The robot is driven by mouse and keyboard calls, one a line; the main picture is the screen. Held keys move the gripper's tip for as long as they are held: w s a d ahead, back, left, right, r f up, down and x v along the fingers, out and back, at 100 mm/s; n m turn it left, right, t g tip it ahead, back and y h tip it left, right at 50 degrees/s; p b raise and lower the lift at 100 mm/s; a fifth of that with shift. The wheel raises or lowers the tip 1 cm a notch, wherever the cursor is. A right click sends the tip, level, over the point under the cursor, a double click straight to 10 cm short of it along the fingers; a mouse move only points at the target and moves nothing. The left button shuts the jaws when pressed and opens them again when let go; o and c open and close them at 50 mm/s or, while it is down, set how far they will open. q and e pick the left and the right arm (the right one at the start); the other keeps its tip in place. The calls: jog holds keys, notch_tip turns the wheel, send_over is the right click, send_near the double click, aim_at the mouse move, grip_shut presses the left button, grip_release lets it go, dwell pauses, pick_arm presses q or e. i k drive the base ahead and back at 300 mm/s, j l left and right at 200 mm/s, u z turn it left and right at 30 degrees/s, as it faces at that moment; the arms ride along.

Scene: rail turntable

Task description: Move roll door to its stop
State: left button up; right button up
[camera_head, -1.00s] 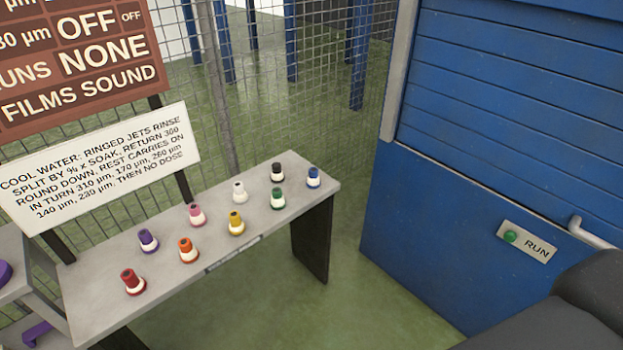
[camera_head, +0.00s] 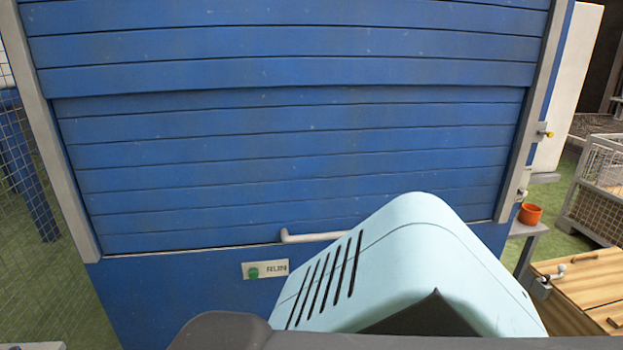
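The blue slatted roll door (camera_head: 290,150) fills the middle of the head view between two grey side rails. Its lower edge lies along the top of the plain blue panel (camera_head: 180,290), with no open gap visible there. A pale bar handle (camera_head: 312,237) is at the door's lower edge. The handle's right end and part of the lower edge are hidden behind a light-blue slotted housing in the foreground. Neither of my grippers is in view.
A RUN plate with a green button (camera_head: 253,272) is on the panel below the handle. At right are an orange pot (camera_head: 530,214) on a shelf, a wire cage (camera_head: 598,190) and a wooden box (camera_head: 575,290). Mesh fencing (camera_head: 35,215) stands at left.

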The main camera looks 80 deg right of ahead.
aim_at(178, 169)
jog(key=z, duration=2.5)
